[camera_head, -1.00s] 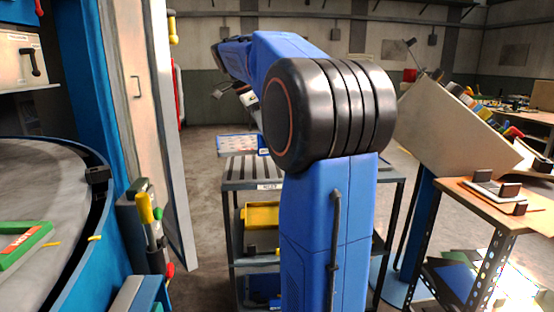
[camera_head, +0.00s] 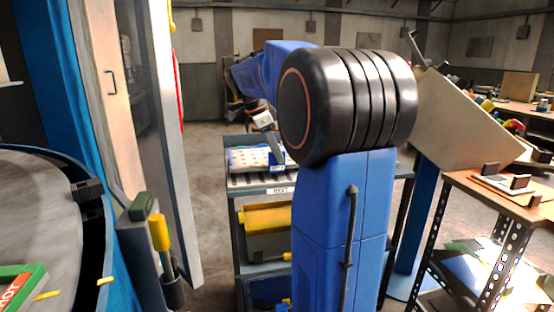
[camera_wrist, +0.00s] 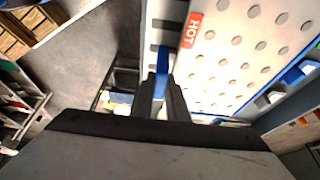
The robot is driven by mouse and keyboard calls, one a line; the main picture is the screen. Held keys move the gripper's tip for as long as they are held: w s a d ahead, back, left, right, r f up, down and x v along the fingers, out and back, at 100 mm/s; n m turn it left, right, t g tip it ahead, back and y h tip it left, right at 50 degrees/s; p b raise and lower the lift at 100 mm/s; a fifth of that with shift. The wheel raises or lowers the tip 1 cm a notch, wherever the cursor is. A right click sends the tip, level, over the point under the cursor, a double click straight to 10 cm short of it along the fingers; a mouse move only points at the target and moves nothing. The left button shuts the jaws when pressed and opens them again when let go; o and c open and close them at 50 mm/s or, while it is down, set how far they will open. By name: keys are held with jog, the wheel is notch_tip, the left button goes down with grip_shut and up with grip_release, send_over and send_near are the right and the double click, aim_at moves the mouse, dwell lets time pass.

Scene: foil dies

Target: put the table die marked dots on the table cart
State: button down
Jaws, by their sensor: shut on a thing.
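The die marked dots (camera_head: 248,158) is a pale plate with rows of round dots and a blue edge. It is at the top of the cart (camera_head: 262,181), level or nearly so; I cannot tell if it touches the slats. In the wrist view the die (camera_wrist: 235,75) fills the upper right, with a red HOT label. My gripper (camera_head: 277,155) is shut on a blue part at the die's edge, and its fingers (camera_wrist: 163,85) show in the wrist view. My arm hides the cart's right part.
A yellow bin (camera_head: 268,218) sits on the cart's lower shelf. A round table (camera_head: 40,215) with a green-framed HOT plate (camera_head: 25,280) is at left. A wooden bench (camera_head: 500,192) and a tilted board (camera_head: 460,125) stand at right. Floor shows left of the cart.

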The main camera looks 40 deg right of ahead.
jog(key=shift+f, duration=0.9)
jog(key=c, duration=1.7)
grip_release()
jog(key=shift+f, duration=0.1)
jog(key=shift+c, duration=0.2)
jog(key=v, duration=1.2)
jog(key=shift+a, duration=0.15)
